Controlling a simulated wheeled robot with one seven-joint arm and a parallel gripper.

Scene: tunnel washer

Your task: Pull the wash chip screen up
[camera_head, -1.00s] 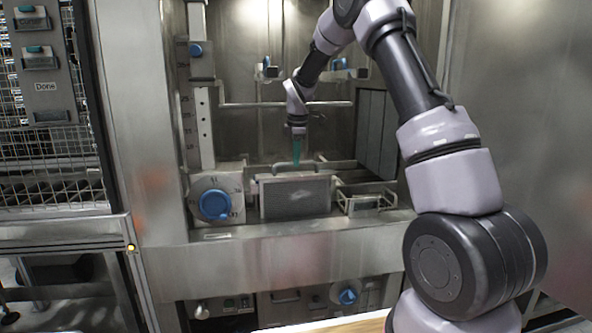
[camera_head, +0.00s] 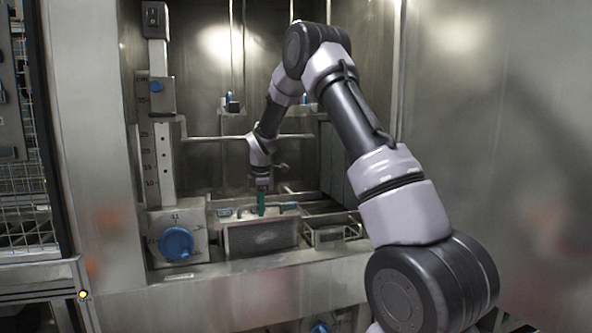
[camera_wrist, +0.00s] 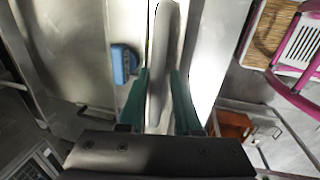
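The wash chip screen (camera_head: 262,236) is a grey mesh-faced box in the steel bay, low at the center of the head view. It sits low in its slot. The fingertips' contact with the screen is too small to make out in the head view.
A blue dial (camera_head: 176,243) on a metal block and a scaled column (camera_head: 158,150) stand left of the screen. A small open metal frame (camera_head: 332,235) sits close on its right. A horizontal rail (camera_head: 215,138) crosses behind. Steel walls enclose the bay.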

